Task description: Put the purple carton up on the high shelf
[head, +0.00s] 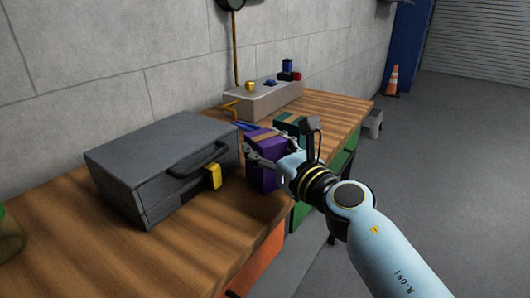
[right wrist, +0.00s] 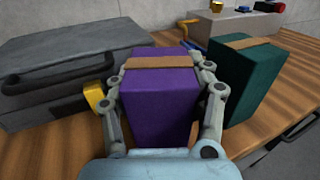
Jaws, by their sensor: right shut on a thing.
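The purple carton (head: 262,176) stands upright on the wooden workbench, near its front edge, with a tan tape band over its top. My right gripper (head: 262,158) reaches it from the front right. In the right wrist view the purple carton (right wrist: 158,100) sits between the two fingers of my right gripper (right wrist: 160,92), one finger against each side. The gripper is shut on it. I cannot tell whether the carton's base is clear of the bench. The high shelf does not show in either view. My left gripper is not in view.
A grey case (head: 165,165) with a yellow latch lies left of the carton. A dark green carton (right wrist: 245,82) stands close on its right. A grey box (head: 262,98) with small coloured items stands behind. An orange cone (head: 391,80) is on the floor beyond.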

